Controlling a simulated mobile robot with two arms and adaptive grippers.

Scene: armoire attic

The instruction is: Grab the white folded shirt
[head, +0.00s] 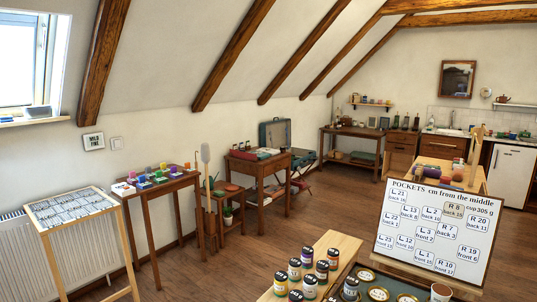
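I cannot make out a white folded shirt for certain in the head view. A small white item (122,189) lies at the left end of a narrow wooden table (185,182), but it is too small to tell what it is. Neither of my grippers is in view.
A sign board (437,232) stands at right, beside a wooden bench (333,241) with several jars (308,257). An open green case (275,136) stands by the far wall. The wooden floor (235,270) is clear in the middle.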

